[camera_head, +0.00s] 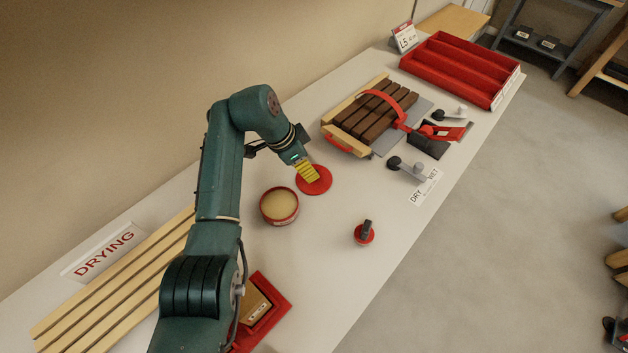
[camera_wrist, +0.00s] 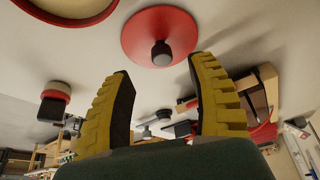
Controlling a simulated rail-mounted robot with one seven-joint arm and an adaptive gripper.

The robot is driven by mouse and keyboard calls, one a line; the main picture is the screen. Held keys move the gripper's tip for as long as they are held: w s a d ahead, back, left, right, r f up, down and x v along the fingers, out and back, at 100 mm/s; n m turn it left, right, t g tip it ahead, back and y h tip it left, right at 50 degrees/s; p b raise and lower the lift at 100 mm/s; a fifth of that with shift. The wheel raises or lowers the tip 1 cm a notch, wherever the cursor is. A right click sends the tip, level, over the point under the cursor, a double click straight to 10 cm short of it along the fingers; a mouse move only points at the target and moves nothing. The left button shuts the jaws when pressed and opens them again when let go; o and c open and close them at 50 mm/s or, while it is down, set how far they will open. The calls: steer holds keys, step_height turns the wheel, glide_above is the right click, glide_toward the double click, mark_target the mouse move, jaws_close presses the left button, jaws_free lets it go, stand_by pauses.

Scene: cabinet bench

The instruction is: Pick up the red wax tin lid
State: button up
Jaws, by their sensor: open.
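The red wax tin lid (camera_head: 318,184) is a flat disc lying on the bench beside the open tin. In the wrist view the lid (camera_wrist: 143,28) shows a dark knob at its middle. The wax tin (camera_head: 279,206) is round and red with pale wax inside; part of it also shows at the top left of the wrist view (camera_wrist: 70,16). My gripper (camera_head: 309,176) is over the lid in the head view and hides part of it. In the wrist view my gripper (camera_wrist: 163,78) has its yellow ribbed fingers apart, with nothing between them. Contact with the lid cannot be told.
A red item with a dark knob (camera_head: 364,234) stands on the bench to the right. A clamped stack of brown bars (camera_head: 375,108) lies behind, near a red tray (camera_head: 460,68). Wooden slats (camera_head: 110,290) and a red box (camera_head: 262,310) are at front left.

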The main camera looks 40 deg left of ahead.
steer(key=b+x, duration=0.2)
steer(key=x, duration=0.4)
steer(key=shift+w+f, duration=0.1)
steer(key=shift+w, duration=0.05)
jaws_close()
